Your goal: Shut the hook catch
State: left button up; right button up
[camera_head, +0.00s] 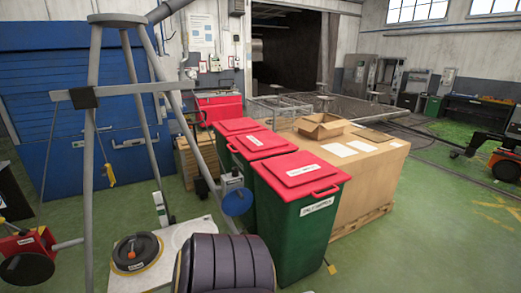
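A grey tripod (93,60) stands at the left. A small yellow piece (109,175), which looks like a hook, hangs under it on a thin line, clear of the floor. It is too small to tell its catch or whether the catch is open or shut. Neither of my grippers is in view.
A blue disc (237,202) sits by the right tripod leg. A pale plate (187,236) with a black round weight (137,252) and a dark ribbed object (225,268) are in front. Green bins with red lids (297,170) and a large carton (367,180) stand right. Green floor (420,240) is free.

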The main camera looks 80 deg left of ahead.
aim_at(103, 170)
jog(key=u, duration=3.8)
